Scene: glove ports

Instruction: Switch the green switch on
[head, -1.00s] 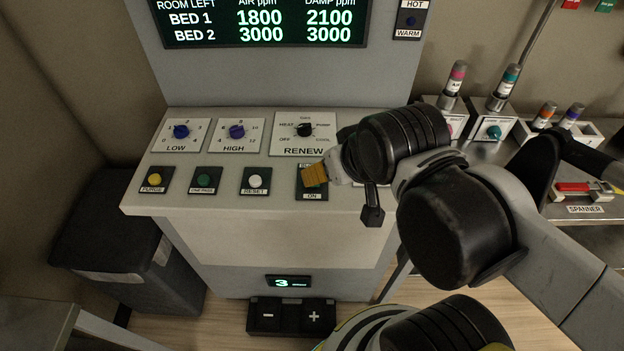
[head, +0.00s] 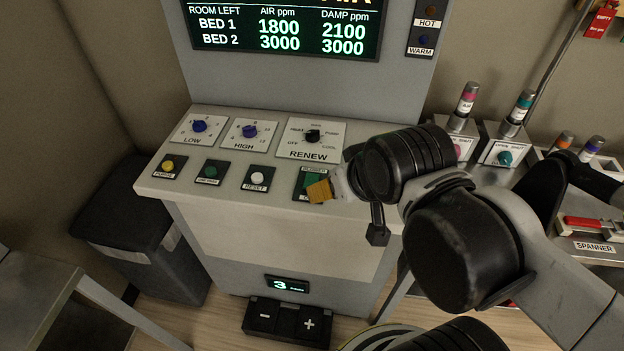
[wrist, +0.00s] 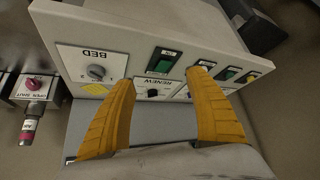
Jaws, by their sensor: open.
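The green switch (head: 312,181) is a green rocker on a dark plate on the sloping console, below the RENEW dial. In the head view, my orange-tipped gripper (head: 319,190) covers its lower right part and most of its label. In the wrist view, which is upside down, the green switch (wrist: 163,61) lies just past and between the tips of my open, empty gripper (wrist: 160,77). An ON label shows at its edge. I cannot tell whether a finger touches the switch, nor which way the rocker is tipped.
The RENEW dial (head: 312,135) is close behind the switch. The white RESET button (head: 257,173), green round button (head: 210,171) and yellow PURGE button (head: 168,165) are in a row to the left. A BED dial (wrist: 96,72) is on the other side. A pedal (head: 287,321) is on the floor.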

